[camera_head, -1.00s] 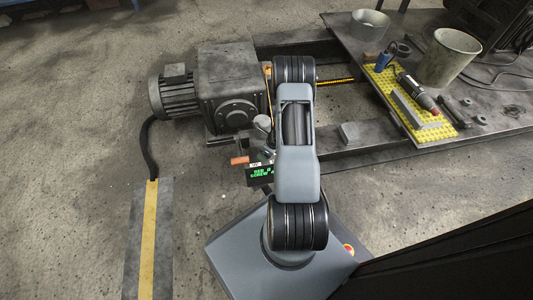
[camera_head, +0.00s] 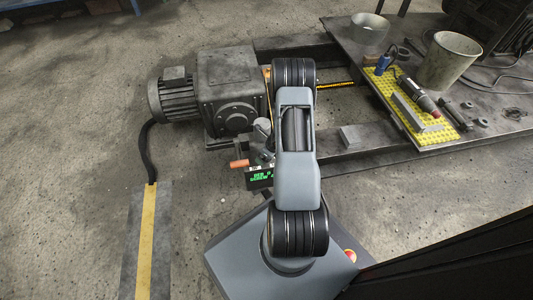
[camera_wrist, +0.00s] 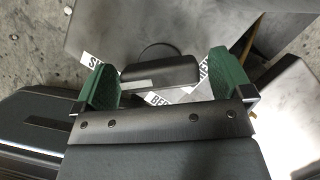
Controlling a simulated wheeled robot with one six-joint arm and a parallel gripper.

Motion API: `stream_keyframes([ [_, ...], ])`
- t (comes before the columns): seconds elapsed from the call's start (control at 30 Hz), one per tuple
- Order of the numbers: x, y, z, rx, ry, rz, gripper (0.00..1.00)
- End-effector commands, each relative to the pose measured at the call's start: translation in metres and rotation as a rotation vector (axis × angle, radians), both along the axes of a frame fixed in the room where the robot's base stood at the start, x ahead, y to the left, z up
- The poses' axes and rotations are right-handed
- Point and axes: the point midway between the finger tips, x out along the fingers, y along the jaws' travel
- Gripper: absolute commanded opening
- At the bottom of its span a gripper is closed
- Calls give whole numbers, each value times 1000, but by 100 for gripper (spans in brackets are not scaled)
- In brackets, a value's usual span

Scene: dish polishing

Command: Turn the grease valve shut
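In the wrist view, a dark rounded bar (camera_wrist: 160,73), which looks like the valve handle, lies between the green fingers of my gripper (camera_wrist: 160,82). The fingers stand wide apart, one near each end of the bar. A small gap seems to show at the right end; contact at the left end is unclear. White labels with black letters, partly covered, lie around the bar; one starts with "S" (camera_wrist: 88,60) and another with "BE" (camera_wrist: 158,98). In the head view my arm hides the gripper and the valve.
In the head view, a grey motor and gearbox (camera_head: 228,80) stand left of my arm. A small display with green text (camera_head: 259,177) and an orange-ended handle (camera_head: 239,163) are close by. At right, a bench holds a bucket (camera_head: 449,62), a bowl (camera_head: 369,30) and a yellow mat (camera_head: 437,136) with tools.

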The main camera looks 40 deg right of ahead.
Motion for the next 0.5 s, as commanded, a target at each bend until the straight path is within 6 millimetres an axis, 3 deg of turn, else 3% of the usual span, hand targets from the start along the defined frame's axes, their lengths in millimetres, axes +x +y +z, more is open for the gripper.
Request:
stream_keyframes([
  [0.27,-1,0,2,1,0,1,100],
  [0.5,-12,-4,36,-1,-1,0,100],
])
